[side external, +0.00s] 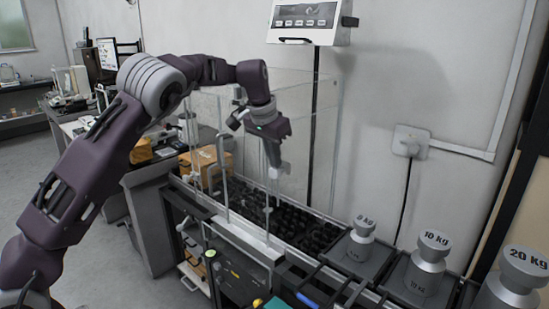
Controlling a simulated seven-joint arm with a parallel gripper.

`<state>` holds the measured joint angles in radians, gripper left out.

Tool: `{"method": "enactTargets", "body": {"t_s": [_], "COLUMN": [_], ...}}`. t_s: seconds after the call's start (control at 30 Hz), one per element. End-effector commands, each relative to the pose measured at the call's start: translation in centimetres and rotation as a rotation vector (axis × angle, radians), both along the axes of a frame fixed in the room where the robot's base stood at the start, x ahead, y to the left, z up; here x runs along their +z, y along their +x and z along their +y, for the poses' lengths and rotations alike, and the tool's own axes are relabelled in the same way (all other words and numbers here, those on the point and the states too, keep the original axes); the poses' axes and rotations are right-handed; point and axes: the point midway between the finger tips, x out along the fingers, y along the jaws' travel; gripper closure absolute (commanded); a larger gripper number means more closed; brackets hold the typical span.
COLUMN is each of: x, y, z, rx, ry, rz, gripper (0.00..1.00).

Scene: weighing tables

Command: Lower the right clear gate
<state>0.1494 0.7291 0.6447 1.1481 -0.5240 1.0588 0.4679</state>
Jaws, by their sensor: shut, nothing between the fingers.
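Tall clear panels (328,120) stand upright around a bed of black rollers (300,222) in the middle of the side external view. White upright bars show at the near side, one at the left (222,165) and one lower at the right (267,222). I cannot tell which panel is the right clear gate, as the panes overlap. My gripper (280,170) is shut and empty, pointing down above the roller bed. It appears among the clear panes; whether it touches one I cannot tell.
Weights marked 10 kg (429,262) and 20 kg (518,275), and a smaller one (362,238), stand at the right. A display (305,22) hangs above on a black post. Cardboard boxes (205,165) sit left of the rollers. Floor at left is clear.

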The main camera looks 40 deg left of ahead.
Motion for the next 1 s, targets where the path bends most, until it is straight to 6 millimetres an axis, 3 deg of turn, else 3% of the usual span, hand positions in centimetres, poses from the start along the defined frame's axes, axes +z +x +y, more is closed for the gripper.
{"method": "enactTargets", "body": {"t_s": [0.27,0.43,1.0], "x": [-0.1,-1.8,-16.5], "y": [0.0,-0.1,-0.1], "z": [0.0,0.0,0.0], "rx": [0.000,0.000,0.001], "ry": [-0.001,-0.002,-0.001], "rz": [0.001,0.003,0.004], "gripper": [1.00,1.00,1.00]}}
